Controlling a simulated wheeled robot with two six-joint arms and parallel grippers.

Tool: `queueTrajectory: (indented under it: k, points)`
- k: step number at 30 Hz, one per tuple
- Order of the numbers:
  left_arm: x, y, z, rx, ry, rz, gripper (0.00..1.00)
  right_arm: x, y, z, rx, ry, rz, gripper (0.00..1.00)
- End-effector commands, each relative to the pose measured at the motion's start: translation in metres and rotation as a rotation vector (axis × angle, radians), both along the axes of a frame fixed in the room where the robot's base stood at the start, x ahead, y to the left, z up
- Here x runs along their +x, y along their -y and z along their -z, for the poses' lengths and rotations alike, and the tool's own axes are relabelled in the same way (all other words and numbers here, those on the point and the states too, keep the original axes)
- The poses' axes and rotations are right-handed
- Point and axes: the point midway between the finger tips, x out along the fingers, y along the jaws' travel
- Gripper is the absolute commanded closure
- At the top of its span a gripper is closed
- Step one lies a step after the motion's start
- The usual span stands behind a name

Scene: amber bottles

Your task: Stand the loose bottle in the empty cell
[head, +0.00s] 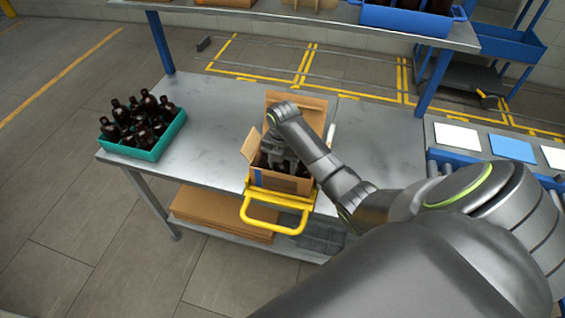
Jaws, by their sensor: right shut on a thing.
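An open cardboard box (293,186) with raised flaps stands on the grey metal table, at the middle of the head view. Dark bottles (284,168) show inside it, partly hidden by its walls and my arm. My right gripper (272,156) reaches down into the box opening from above. It is shut on a bottle that is mostly hidden, so I cannot tell whether the bottle touches the bottom of its cell. The cells themselves are hidden. My left gripper is not in view.
A teal crate (150,155) with several amber bottles stands at the table's left end. A yellow handle frame (276,223) juts out at the table's front edge below the box. Table space left of the box is clear. A shelf with a blue bin (405,20) is behind.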

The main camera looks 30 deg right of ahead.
Motion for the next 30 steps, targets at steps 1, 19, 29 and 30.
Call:
queueTrajectory:
  k: [1, 19, 29, 30]
  points:
    - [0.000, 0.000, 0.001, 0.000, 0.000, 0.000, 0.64, 0.000, 0.000, 0.001, 0.000, 0.000, 0.000, 0.75]
    - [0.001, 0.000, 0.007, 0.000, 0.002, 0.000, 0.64, 0.000, 0.000, 0.013, 0.001, 0.001, 0.000, 0.35]
    - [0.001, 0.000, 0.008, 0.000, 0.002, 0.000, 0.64, -0.001, 0.000, 0.015, 0.001, -0.003, 0.001, 0.25]
    - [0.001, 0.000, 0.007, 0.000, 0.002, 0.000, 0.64, -0.001, 0.000, 0.015, 0.001, -0.003, 0.001, 0.25]
